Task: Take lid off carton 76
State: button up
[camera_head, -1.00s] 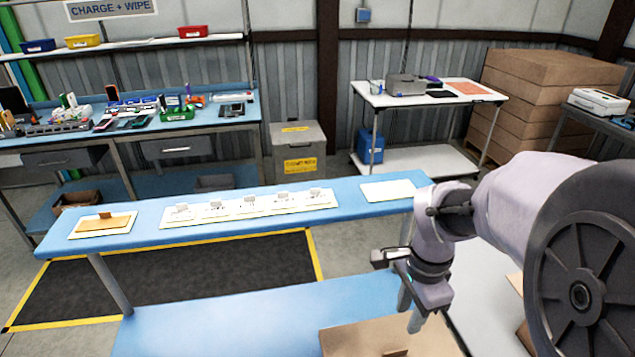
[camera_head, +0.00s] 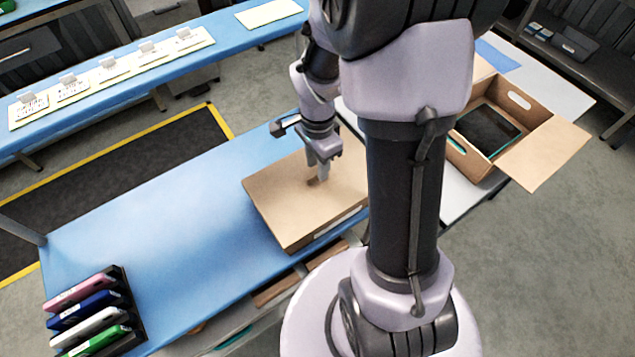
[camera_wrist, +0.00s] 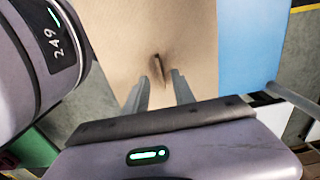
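A closed brown cardboard carton (camera_head: 285,208) stands tilted on the blue table, with a small upright tab on its flat lid. No number can be read on it, so I cannot tell if it is carton 76. My gripper (camera_head: 316,170) points down over the lid, close to the tab. In the wrist view, the lid (camera_wrist: 115,40) fills the middle and the tab (camera_wrist: 160,68) stands just beyond my gripper (camera_wrist: 160,84). The two fingers are apart, lined up on either side of the tab, with nothing held. Whether the fingertips touch the lid cannot be told.
An open carton (camera_head: 505,100) with a dark item inside stands on a white table at right, one flap out. A black rack (camera_head: 125,315) holds several coloured devices at the blue table's (camera_head: 170,215) lower left. The table's middle is clear.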

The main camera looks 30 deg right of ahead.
notch_tip(320, 180, down, 3)
jog(key=shift+w+r+b, duration=0.1)
jog(key=shift+w+b, duration=0.05)
jog(key=shift+b, duration=0.15)
jog(key=shift+r, duration=0.1)
jog(key=shift+c, duration=0.6)
grip_shut()
dwell(0.3)
